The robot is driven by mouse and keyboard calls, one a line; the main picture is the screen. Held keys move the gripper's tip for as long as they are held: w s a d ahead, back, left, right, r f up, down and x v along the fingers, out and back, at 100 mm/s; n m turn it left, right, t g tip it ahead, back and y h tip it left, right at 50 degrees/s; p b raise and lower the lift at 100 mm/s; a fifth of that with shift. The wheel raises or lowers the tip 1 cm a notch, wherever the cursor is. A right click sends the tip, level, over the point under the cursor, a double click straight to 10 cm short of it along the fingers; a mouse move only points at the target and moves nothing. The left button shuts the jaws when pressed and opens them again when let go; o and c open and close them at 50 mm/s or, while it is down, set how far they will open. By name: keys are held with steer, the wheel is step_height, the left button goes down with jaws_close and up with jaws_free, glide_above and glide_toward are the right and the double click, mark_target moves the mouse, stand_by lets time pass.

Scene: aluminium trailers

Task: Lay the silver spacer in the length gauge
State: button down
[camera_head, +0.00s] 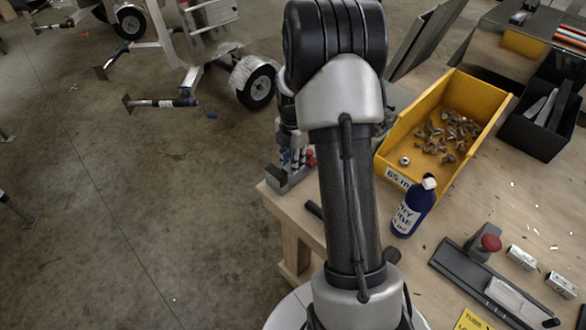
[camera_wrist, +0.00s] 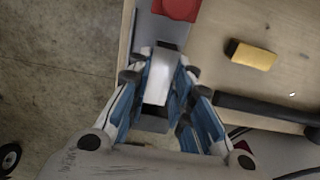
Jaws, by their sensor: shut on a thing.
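My gripper (camera_wrist: 160,85) is shut on the silver spacer (camera_wrist: 158,75), a bright bar between the blue-padded fingers in the wrist view. A grey fixture with a red part (camera_wrist: 180,9), seemingly the length gauge, lies just beyond the fingers at the bench edge. In the head view, my gripper (camera_head: 293,158) is at the bench's left corner, beside and above the grey fixture (camera_head: 287,178). My arm hides part of this area. I cannot tell whether the spacer touches the fixture.
A yellow bin (camera_head: 408,150) of bolts and a blue bottle (camera_head: 413,207) stand right of my arm. A dark plate fixture with a red knob (camera_head: 490,243) lies at right. A black rod (camera_wrist: 262,108) and a yellow block (camera_wrist: 252,55) lie near my gripper.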

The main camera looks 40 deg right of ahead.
steer(key=shift+f, duration=1.4)
steer(key=shift+f+b, duration=0.15)
steer(key=shift+b, duration=0.2)
steer(key=c, duration=1.4)
jaws_free()
steer(key=shift+c, duration=0.2)
